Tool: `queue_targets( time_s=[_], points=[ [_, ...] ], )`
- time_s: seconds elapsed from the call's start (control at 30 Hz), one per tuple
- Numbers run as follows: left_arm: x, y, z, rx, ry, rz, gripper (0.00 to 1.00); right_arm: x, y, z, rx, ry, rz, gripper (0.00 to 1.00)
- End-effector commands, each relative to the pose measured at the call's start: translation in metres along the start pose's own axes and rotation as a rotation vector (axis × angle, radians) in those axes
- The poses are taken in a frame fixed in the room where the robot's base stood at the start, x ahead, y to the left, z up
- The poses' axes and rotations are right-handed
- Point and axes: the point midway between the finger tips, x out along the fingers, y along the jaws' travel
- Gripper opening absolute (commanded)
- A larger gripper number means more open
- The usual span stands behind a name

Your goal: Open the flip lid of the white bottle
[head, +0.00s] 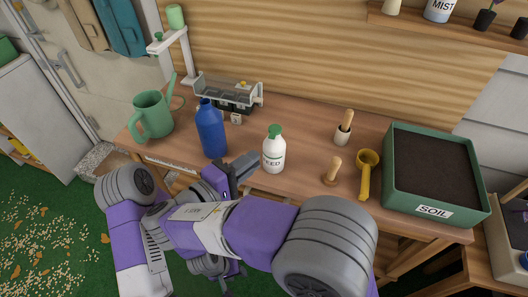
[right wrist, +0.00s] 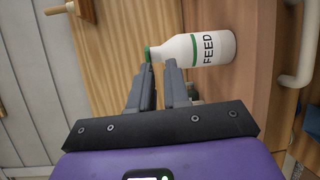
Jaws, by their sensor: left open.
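The white bottle (head: 273,157), labelled FEED, stands upright on the workbench. Its green cap (head: 274,131) looks closed in the head view. In the right wrist view the bottle (right wrist: 210,48) appears sideways, with the green cap (right wrist: 153,54) just beyond the fingertips. My right gripper (head: 246,163) is just left of the bottle. In its wrist view the right gripper (right wrist: 160,72) has a narrow gap between its fingers and holds nothing; contact with the cap cannot be told. My left gripper (head: 226,284) is low, below the bench edge, open and partly hidden by my arm.
A blue bottle (head: 210,130) stands left of the right gripper, with a green watering can (head: 153,115) farther left. A wooden tool (head: 332,171), a yellow scoop (head: 367,172) and a green SOIL tray (head: 436,212) are to the right. A metal rack (head: 228,92) stands behind.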

Motion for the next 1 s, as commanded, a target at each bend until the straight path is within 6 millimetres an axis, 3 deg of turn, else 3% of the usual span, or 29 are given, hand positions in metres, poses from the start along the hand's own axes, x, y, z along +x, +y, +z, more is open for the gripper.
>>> queue_targets(
  time_s=[0.17, 0.6, 1.0],
  points=[
    [0.005, -0.002, -0.001, 0.001, 0.001, 0.0, 0.43, -0.007, 0.014, -0.005, 0.099, 0.03, 0.092, 0.16],
    [-0.001, 0.001, 0.0, 0.001, 0.001, 0.001, 0.43, 0.055, 0.021, -0.006, 0.097, 0.028, 0.091, 0.16],
    [-0.001, 0.001, 0.0, 0.001, 0.001, 0.0, 0.43, 0.063, 0.021, -0.007, 0.097, 0.031, 0.09, 0.14]
  ],
)
